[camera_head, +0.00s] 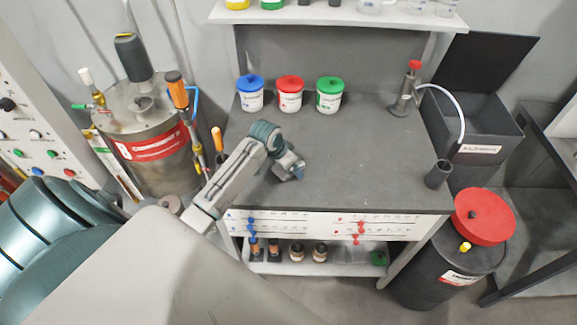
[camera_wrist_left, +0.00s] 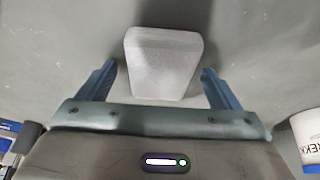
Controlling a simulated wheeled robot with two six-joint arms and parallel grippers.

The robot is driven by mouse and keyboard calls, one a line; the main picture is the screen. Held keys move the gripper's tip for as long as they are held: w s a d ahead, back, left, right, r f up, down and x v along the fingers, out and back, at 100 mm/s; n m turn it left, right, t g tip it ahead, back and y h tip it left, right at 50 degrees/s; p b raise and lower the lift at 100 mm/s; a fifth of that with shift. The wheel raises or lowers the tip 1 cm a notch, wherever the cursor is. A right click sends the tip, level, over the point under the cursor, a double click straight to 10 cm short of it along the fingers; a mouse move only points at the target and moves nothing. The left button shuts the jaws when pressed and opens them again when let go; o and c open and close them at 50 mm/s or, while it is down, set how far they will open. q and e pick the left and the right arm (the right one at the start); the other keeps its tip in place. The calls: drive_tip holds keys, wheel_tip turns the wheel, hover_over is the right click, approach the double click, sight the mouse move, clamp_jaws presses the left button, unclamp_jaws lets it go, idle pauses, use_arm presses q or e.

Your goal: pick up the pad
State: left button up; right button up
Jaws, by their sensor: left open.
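The pad (camera_wrist_left: 162,62) is a light grey, rounded block in the left wrist view, on the dark grey bench top. My left gripper (camera_wrist_left: 159,72) is open, with one blue finger on each side of the pad and a gap on both sides. In the head view, my left gripper (camera_head: 291,169) is low over the middle of the bench. I cannot make out the pad there; the gripper seems to hide it. My right gripper is not in view.
Tubs with blue (camera_head: 250,98), red (camera_head: 290,96) and green (camera_head: 330,97) lids stand at the back of the bench (camera_head: 370,165). A wash bottle (camera_head: 405,95) and a dark cup (camera_head: 438,175) are at the right. A steel tank (camera_head: 150,140) stands left. The bench's right-middle is clear.

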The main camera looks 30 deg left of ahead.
use_arm(q)
drive_tip(key=c, duration=1.1)
drive_tip(key=shift+c, duration=0.2)
drive_tip(key=shift+r+b, duration=0.35)
drive_tip(key=shift+b, duration=0.1)
drive_tip(key=b+v, duration=0.2)
drive_tip(key=v, duration=0.1)
drive_tip(key=shift+w+d, duration=0.1)
drive_tip(key=shift+d, duration=0.1)
drive_tip(key=s+d+r+b, duration=0.1)
drive_tip(key=s, duration=0.6)
drive_tip(key=s+d+r+b, duration=0.1)
drive_tip(key=s+d+b, duration=0.1)
drive_tip(key=s, duration=0.5)
drive_tip(key=shift+s+d+b, duration=0.3)
drive_tip(key=shift+s+d, duration=0.05)
